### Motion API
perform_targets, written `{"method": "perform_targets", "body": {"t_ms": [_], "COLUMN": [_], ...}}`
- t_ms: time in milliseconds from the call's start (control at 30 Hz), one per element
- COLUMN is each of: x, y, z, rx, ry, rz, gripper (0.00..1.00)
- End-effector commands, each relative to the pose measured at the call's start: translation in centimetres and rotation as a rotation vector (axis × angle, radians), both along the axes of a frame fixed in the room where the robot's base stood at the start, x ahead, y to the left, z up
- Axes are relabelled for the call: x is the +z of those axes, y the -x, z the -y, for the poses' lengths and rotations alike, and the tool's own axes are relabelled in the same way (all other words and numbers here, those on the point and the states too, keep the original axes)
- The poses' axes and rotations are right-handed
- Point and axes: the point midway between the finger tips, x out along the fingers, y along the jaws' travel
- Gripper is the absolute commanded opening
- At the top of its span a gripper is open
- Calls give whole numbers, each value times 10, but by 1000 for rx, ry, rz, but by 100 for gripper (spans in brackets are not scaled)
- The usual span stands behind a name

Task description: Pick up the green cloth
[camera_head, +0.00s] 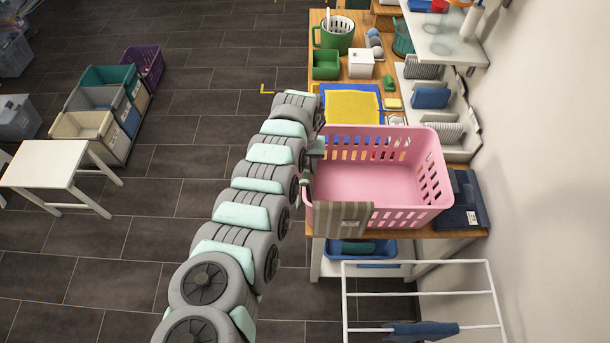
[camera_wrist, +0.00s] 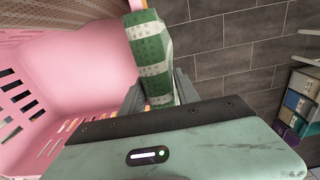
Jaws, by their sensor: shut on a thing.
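The green cloth (camera_wrist: 152,52), with pale patterned bands, stands between my gripper's fingers (camera_wrist: 160,92) in the wrist view. My gripper is shut on it. The cloth is beside the pink basket (camera_wrist: 80,60), at the edge of its wall; I cannot tell whether they touch. In the head view my arm reaches to the left side of the pink basket (camera_head: 370,185). My fingers and the held cloth are not clear there, mostly hidden behind my wrist.
A grey striped cloth (camera_head: 342,218) hangs over the basket's front rim. A blue bin (camera_head: 358,250) sits under the table. A white drying rack (camera_head: 418,292) with a blue cloth stands in front. Green containers and a yellow cloth (camera_head: 353,107) lie behind. Open tiled floor is on the left.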

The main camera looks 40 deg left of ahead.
Motion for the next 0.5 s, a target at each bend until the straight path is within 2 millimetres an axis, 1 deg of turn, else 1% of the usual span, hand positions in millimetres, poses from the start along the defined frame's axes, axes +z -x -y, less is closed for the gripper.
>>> {"method": "perform_targets", "body": {"t_ms": [33, 200, 267, 500], "x": [0, 0, 0, 0], "y": [0, 0, 0, 0], "z": [0, 0, 0, 0], "rx": [0, 0, 0, 0], "ry": [0, 0, 0, 0], "rz": [0, 0, 0, 0], "gripper": [18, 4, 0, 0]}}
